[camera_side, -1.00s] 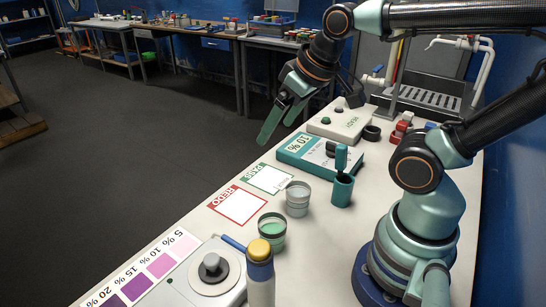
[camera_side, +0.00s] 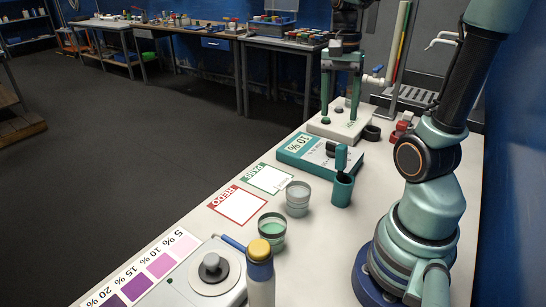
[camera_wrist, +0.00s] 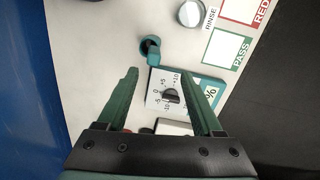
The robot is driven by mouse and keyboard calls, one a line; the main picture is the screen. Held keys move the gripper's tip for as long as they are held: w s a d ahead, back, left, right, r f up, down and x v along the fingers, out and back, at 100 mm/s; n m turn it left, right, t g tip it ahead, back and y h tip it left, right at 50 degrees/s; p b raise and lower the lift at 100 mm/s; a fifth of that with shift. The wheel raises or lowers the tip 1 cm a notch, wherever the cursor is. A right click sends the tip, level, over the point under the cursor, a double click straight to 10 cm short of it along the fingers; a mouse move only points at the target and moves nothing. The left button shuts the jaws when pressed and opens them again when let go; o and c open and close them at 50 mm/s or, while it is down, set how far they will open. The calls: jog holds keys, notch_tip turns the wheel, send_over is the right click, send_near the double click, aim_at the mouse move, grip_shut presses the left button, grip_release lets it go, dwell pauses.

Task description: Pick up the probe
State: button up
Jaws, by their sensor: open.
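The probe, with a teal handle (camera_side: 341,158), stands upright in a teal holder (camera_side: 342,190) on the bench. In the wrist view the probe and holder (camera_wrist: 150,49) show from above, beyond my fingertips. My gripper (camera_side: 341,116) is open and empty. It points down over the white box at the back, farther along the bench than the probe. The wrist view also shows my open gripper (camera_wrist: 159,72), with its two green fingers apart. The probe's lower end is hidden in the holder.
A teal and white dial box (camera_side: 308,153) marked 10 % lies beside the holder. The white box (camera_side: 342,128) is under my gripper. A clear cup (camera_side: 298,199), a green-filled cup (camera_side: 272,231) and a yellow-capped bottle (camera_side: 260,275) stand nearer the camera. Red blocks (camera_side: 403,122) sit at the back right.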

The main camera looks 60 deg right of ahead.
aim_at(341, 146)
jog(key=shift+s+d+f+m, duration=0.3)
jog(key=shift+s+d+m, duration=0.2)
jog(key=shift+m, duration=0.3)
jog(key=f, duration=0.7)
jog(key=s+a+f, duration=0.1)
jog(key=f, duration=0.3)
jog(key=shift+f, duration=0.25)
grip_shut()
